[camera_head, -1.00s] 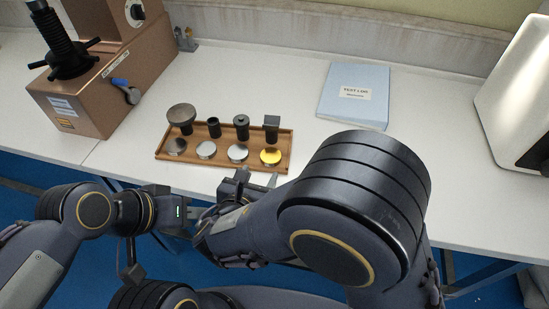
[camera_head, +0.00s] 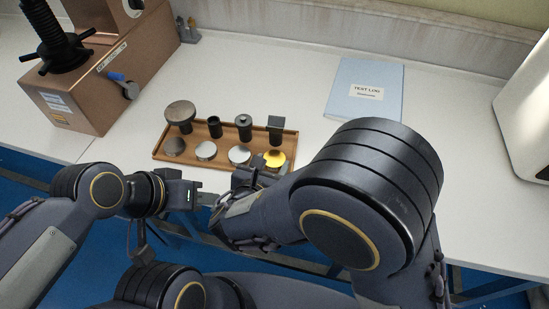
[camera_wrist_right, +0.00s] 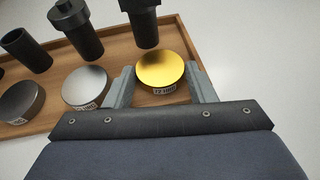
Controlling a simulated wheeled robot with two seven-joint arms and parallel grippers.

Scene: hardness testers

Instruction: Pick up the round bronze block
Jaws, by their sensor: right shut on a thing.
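The round bronze block (camera_head: 275,158) is a shiny yellow-gold disc at the right end of the front row in a wooden tray (camera_head: 222,167). It also shows in the right wrist view (camera_wrist_right: 160,68), with a label on its near side. My right gripper (camera_wrist_right: 160,80) is shut on it, one finger on each side; the block appears to sit in the tray still. In the head view the right gripper (camera_head: 268,168) is partly hidden by its own wrist. My left gripper (camera_head: 208,199) is at the table's front edge, away from the tray; its opening is unclear.
Grey discs (camera_head: 239,154) stand left of the bronze block, and dark anvils (camera_head: 243,127) stand behind in the tray. A brown hardness tester (camera_head: 88,90) is at left, a blue test log (camera_head: 364,88) behind right, a white machine (camera_head: 525,110) at far right.

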